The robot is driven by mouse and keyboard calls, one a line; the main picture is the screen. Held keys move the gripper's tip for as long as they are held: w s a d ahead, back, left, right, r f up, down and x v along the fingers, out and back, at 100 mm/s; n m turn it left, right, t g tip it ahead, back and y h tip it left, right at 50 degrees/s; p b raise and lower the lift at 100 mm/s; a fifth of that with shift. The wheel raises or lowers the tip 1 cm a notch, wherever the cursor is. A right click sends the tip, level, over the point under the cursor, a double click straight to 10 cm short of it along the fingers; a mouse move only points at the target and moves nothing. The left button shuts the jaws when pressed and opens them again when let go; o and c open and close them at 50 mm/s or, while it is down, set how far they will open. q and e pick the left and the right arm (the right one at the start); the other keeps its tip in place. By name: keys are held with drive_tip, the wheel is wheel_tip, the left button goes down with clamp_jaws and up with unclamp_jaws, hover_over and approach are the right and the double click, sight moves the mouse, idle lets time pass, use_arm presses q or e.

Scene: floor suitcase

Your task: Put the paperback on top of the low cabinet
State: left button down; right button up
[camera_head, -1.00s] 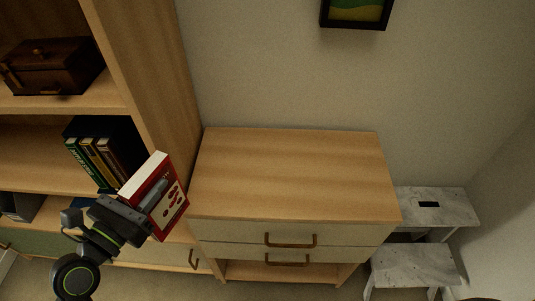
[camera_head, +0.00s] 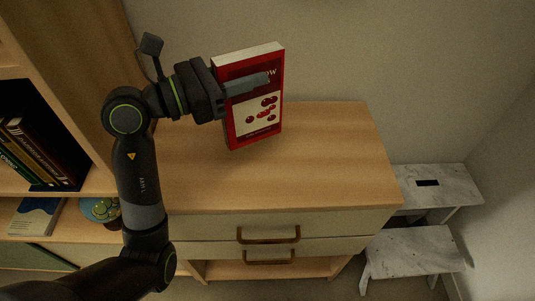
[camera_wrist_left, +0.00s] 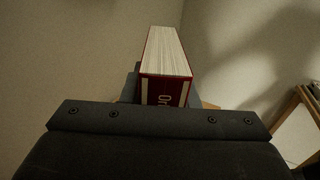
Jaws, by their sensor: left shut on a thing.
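The paperback (camera_head: 262,118) is red with a cream panel on its cover. My left gripper (camera_head: 245,86) is shut on it and holds it upright in front of the wall, over the low cabinet (camera_head: 330,160) in the head view. The cabinet has a bare light wood top and drawers with brass handles. Whether the book's lower edge touches the top is hard to tell; it appears to be above it. In the left wrist view the book's page block and red spine (camera_wrist_left: 165,75) rise beyond the dark gripper body. My right gripper is not in view.
A wooden shelf unit (camera_head: 75,105) with dark books (camera_head: 40,155) stands left of the cabinet. A small globe-like object (camera_head: 100,210) and a booklet (camera_head: 37,217) lie on its lower shelf. A marble-patterned step stool (camera_head: 415,250) stands at the right.

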use_arm(q)
drive_tip(key=shift+s+d+r+g, duration=0.15)
drive_tip(key=shift+d+g, duration=0.15)
drive_tip(key=shift+d, duration=0.25)
drive_tip(key=b, duration=0.2)
approach(281, 110)
drive_tip(key=shift+m, duration=0.3)
drive_tip(key=x, duration=0.4)
drive_tip(key=shift+w+d+f, duration=0.15)
drive_tip(key=shift+w+f, duration=0.2)
drive_tip(key=shift+w, duration=0.05)
drive_tip(key=shift+f, duration=0.2)
drive_tip(key=c, duration=1.1)
unclamp_jaws()
drive_tip(key=shift+r, duration=0.15)
drive_tip(key=shift+p, duration=0.3)
